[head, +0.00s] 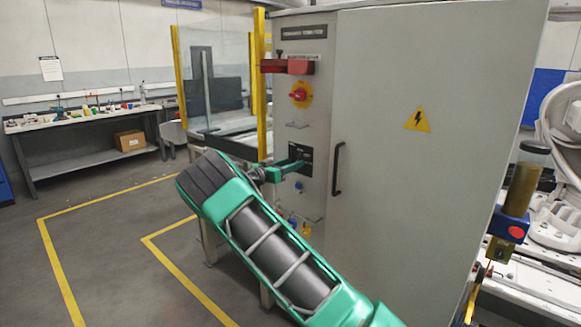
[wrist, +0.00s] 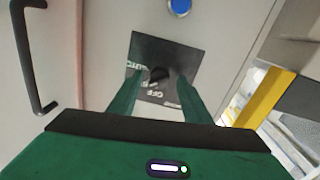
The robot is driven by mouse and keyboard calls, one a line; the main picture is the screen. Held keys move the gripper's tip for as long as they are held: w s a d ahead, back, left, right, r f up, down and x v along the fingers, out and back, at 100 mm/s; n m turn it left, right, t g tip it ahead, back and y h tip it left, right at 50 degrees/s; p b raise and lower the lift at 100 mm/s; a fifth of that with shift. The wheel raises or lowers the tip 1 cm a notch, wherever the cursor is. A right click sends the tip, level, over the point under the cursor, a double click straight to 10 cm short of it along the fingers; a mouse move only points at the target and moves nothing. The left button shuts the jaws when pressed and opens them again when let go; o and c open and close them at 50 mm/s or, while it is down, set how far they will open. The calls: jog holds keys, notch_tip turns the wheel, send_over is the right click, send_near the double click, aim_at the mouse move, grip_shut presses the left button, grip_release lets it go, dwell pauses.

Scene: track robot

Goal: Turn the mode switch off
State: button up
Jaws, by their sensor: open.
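The mode switch is a small dark knob (wrist: 157,74) on a black plate (wrist: 150,50) with white lettering. I can read "OFF" and "AUTO"; a third label is partly hidden. The lettering appears inverted in the wrist view. In the head view the plate (head: 307,157) is on the cabinet's narrow face, partly covered by my gripper (head: 299,165). In the wrist view my gripper (wrist: 158,79) is open, with its two green fingers on either side of the knob. I cannot tell whether they touch it, nor which label the knob points to.
The grey cabinet (head: 430,60) carries a red rotary switch on yellow (head: 300,95) and red blocks (head: 287,66) above the plate, blue and yellow controls (head: 305,230) below. A door handle (head: 337,168) stands out to the right. A yellow post (head: 259,80) is left.

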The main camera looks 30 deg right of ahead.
jog(key=shift+w+d, duration=0.2)
jog(key=shift+d, duration=0.45)
jog(key=c, duration=1)
jog(key=shift+a, duration=0.35)
jog(key=n, duration=0.5)
jog(key=shift+d+n, duration=0.3)
jog(key=shift+d, duration=0.1)
jog(key=n, duration=0.4)
jog(key=shift+s+f, duration=0.1)
jog(key=shift+s, duration=0.05)
jog(key=shift+n, duration=0.4)
